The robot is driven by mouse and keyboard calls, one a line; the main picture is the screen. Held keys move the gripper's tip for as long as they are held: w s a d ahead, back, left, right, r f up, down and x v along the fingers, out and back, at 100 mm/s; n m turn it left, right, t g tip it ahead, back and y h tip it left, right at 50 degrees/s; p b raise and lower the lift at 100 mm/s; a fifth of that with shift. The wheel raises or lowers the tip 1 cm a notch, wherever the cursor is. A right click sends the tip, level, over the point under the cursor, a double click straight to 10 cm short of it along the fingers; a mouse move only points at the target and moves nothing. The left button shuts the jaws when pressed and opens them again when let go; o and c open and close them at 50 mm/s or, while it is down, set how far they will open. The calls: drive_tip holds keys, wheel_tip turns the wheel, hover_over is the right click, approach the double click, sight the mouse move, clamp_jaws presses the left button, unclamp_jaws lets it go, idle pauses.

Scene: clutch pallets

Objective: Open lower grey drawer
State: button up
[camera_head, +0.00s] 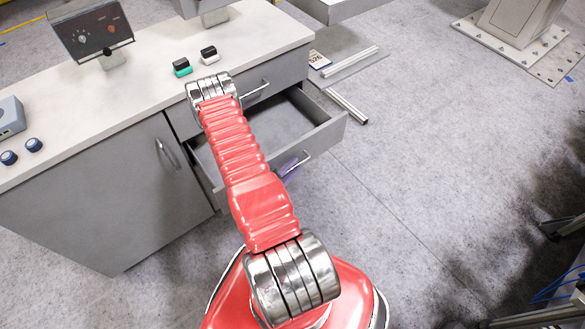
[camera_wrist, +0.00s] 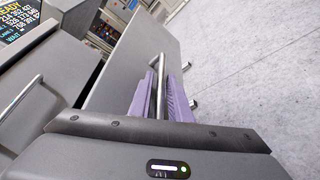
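The lower grey drawer (camera_head: 322,137) is pulled well out of the desk's right side, and its empty inside shows in the head view. Its metal bar handle (camera_head: 297,166) is on the front panel. In the wrist view the drawer front (camera_wrist: 122,72) is close, and the handle (camera_wrist: 160,85) stands between the two purple fingers of my gripper (camera_wrist: 160,100). The fingers lie close along both sides of the bar and look shut on it.
The upper drawer (camera_head: 272,85) above is shut. A cabinet door (camera_head: 100,195) with a handle is left of the drawers.

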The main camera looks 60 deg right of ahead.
drive_tip(key=shift+c, duration=0.5)
clamp_jaws()
drive_tip(key=s, duration=0.1)
drive_tip(key=s+a, duration=0.1)
drive_tip(key=s, duration=0.1)
drive_tip(key=shift+a, duration=0.25)
drive_tip(key=shift+o, duration=0.5)
unclamp_jaws()
